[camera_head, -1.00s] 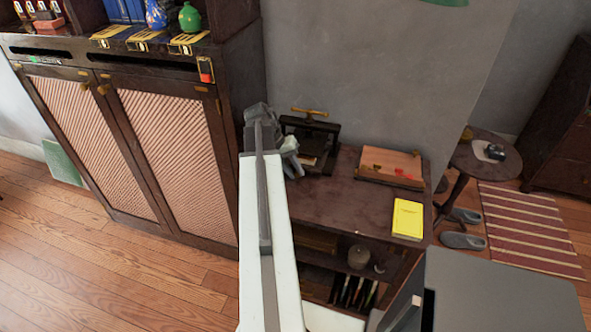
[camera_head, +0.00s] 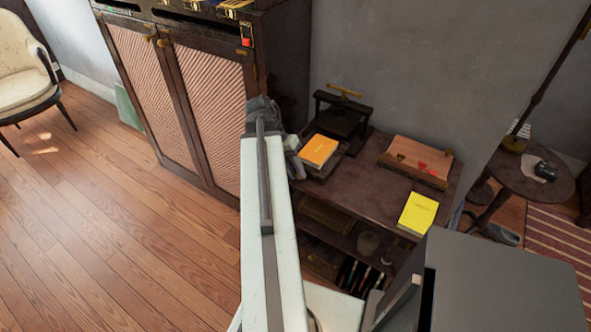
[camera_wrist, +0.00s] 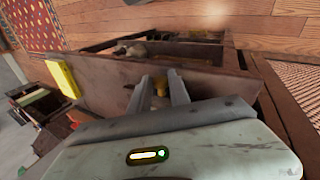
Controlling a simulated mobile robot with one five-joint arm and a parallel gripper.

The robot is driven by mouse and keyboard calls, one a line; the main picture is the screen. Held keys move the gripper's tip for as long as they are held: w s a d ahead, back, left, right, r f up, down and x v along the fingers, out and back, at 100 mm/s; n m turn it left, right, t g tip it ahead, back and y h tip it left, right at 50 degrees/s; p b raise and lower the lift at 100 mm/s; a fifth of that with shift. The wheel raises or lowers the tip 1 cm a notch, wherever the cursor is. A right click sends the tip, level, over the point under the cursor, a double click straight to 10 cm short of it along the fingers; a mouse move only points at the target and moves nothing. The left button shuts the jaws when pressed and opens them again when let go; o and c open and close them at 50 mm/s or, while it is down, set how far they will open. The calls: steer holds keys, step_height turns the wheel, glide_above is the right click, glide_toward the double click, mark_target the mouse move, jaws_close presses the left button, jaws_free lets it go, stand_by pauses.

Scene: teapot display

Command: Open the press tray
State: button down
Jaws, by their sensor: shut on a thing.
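The black press (camera_head: 340,117) with a brass handle on top stands at the back of the dark side table. Its tray (camera_head: 329,169) is out in front of the press and carries an orange book (camera_head: 319,151). My gripper (camera_head: 293,152) is at the tray's near left end, partly hidden by my arm. In the wrist view, my gripper's fingers (camera_wrist: 160,86) close on a small brass knob (camera_wrist: 160,88), mostly hidden between them.
A yellow book (camera_head: 418,213) lies at the table's front right, with a wooden slanted board (camera_head: 416,160) behind it. A tall cabinet (camera_head: 205,95) stands close on the left. A round side table (camera_head: 535,178) is at right. Open wooden floor (camera_head: 110,220) lies at left.

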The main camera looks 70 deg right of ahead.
steer(key=shift+w+d, duration=0.1)
steer(key=shift+d, duration=0.05)
steer(key=c, duration=1.3)
jaws_free()
steer(key=shift+w, duration=0.1)
steer(key=shift+o, duration=0.2)
steer(key=shift+r, duration=0.15)
steer(key=p+v, duration=0.7)
steer(key=shift+r, duration=0.3)
